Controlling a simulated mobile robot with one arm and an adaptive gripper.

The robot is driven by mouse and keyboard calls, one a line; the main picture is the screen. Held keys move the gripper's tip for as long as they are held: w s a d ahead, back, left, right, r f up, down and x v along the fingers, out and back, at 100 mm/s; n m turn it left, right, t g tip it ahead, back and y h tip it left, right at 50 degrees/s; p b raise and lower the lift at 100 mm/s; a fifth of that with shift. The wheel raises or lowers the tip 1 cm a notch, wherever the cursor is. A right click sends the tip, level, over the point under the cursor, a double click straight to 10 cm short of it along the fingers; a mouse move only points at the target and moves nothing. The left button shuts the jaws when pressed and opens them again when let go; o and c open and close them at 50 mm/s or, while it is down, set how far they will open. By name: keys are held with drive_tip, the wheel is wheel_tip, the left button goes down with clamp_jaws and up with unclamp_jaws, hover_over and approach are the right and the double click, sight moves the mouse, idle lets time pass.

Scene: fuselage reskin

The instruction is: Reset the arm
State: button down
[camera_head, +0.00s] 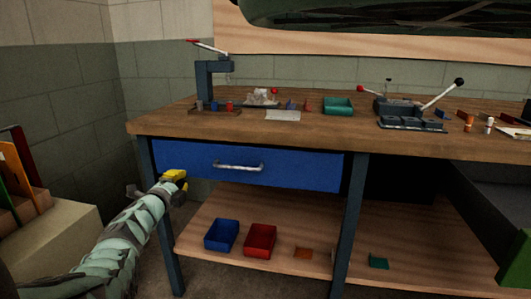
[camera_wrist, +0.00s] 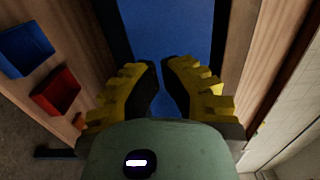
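My arm reaches up from the lower left in the head view. My gripper (camera_head: 174,177), with yellow fingers, is in front of the left end of the workbench's blue drawer (camera_head: 240,171). The drawer looks shut, and its metal handle (camera_head: 238,166) lies to the right of the gripper. In the wrist view my gripper (camera_wrist: 161,72) has its two fingers apart, with a narrow empty gap between the dark pads. The blue drawer front (camera_wrist: 185,25) lies beyond the fingertips, and its handle does not show there.
A blue bin (camera_head: 221,236) and a red bin (camera_head: 259,240) sit on the lower shelf (camera_head: 205,205). The wooden benchtop (camera_head: 220,126) carries a lever press (camera_head: 207,75), a green tray (camera_head: 338,106) and small parts. A box with upright panels (camera_head: 50,240) stands at the left.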

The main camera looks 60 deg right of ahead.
drive_tip(key=shift+p+v, duration=1.25)
drive_tip(key=shift+v, duration=1.4)
